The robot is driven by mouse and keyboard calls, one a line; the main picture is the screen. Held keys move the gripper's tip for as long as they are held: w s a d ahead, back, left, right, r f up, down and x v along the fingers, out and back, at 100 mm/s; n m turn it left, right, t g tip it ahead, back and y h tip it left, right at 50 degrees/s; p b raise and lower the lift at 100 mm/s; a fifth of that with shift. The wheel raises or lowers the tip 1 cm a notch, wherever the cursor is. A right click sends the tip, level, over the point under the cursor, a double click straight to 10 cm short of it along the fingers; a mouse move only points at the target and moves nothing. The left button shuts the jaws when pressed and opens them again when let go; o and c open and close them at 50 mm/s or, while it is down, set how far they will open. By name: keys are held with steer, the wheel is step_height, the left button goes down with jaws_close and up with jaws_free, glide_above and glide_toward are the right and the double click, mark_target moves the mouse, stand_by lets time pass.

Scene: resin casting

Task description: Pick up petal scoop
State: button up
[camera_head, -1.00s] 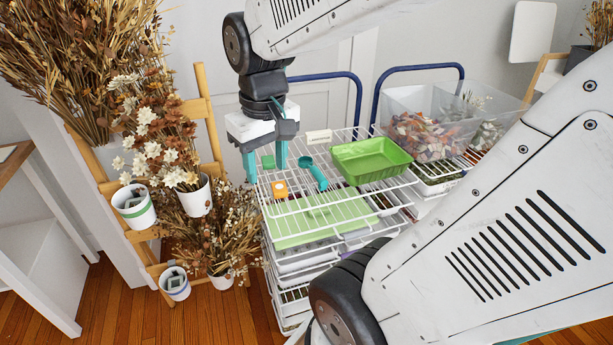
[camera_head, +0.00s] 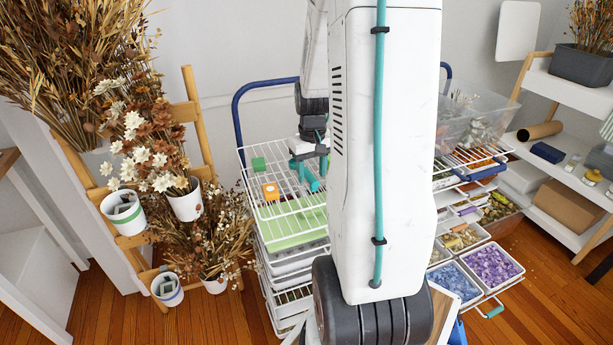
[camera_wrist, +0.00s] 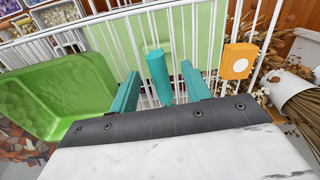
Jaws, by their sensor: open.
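The petal scoop is teal and lies on the white wire rack (camera_head: 285,206) of the cart. In the wrist view the scoop (camera_wrist: 158,78) shows as a rounded teal bar between my gripper's two teal fingers. My gripper (camera_wrist: 160,70) is open and points down at it, with a visible gap on each side. In the head view my gripper (camera_head: 309,166) is low over the rack, and part of the scoop (camera_head: 312,183) shows beside the fingers. The scoop's far end and how high the fingertips are above the rack are hard to tell.
An orange box (camera_wrist: 238,61) lies right of the scoop in the wrist view, and a green tray (camera_wrist: 75,95) lies close on the left. A green block (camera_head: 258,163) sits on the rack. A pale green sheet (camera_head: 290,228) lies below the wires.

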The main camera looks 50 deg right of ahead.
mark_target(313, 178)
step_height(313, 178, down, 4)
steer(key=shift+s+d+r, duration=0.15)
jaws_close()
steer(key=shift+r, duration=0.2)
